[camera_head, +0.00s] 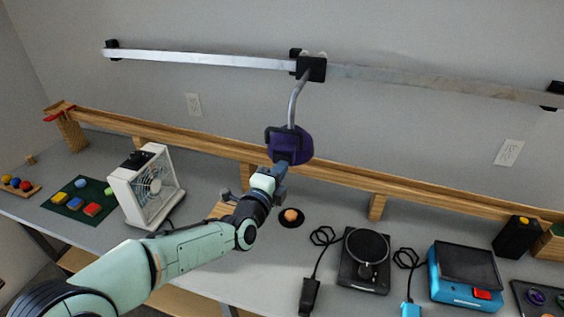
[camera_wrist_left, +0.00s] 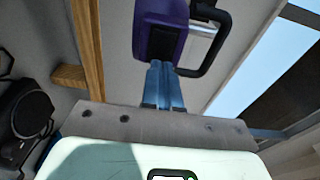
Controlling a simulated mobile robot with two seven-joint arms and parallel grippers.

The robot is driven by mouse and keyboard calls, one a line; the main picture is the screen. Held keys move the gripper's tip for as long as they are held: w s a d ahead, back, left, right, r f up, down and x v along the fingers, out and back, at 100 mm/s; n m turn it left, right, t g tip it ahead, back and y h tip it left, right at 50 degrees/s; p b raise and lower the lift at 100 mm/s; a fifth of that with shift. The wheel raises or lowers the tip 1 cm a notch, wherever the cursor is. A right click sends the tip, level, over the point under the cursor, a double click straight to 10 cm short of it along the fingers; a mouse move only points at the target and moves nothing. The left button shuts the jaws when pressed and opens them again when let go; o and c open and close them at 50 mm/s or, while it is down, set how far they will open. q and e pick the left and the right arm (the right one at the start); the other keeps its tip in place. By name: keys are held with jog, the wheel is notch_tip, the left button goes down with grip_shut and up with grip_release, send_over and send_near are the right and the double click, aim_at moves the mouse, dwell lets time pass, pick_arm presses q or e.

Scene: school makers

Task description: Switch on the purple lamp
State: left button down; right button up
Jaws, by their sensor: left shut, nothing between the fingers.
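The purple lamp (camera_head: 292,144) hangs on a curved metal neck from a black clamp (camera_head: 311,68) on the wall rail. My left gripper (camera_head: 280,165) is raised to the lamp's lower front side in the head view. In the left wrist view, the lamp's purple head (camera_wrist_left: 160,30) with a black handle (camera_wrist_left: 212,40) stands right beyond my shut blue fingertips (camera_wrist_left: 163,68). The fingertips reach a dark panel on the lamp; I cannot tell whether they touch it. I cannot make out the switch or any light from the lamp. My right gripper is not in view.
A wooden rail (camera_head: 215,148) runs along the back of the grey table (camera_head: 225,270). On the table are a white fan (camera_head: 148,185), a green board (camera_head: 78,200), a black device with a round top (camera_head: 365,260) and a blue device (camera_head: 465,275).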

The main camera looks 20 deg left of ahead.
pick_arm(q)
jog(key=shift+w+d, duration=0.15)
jog(key=shift+w, duration=0.5)
jog(key=shift+w, duration=0.1)
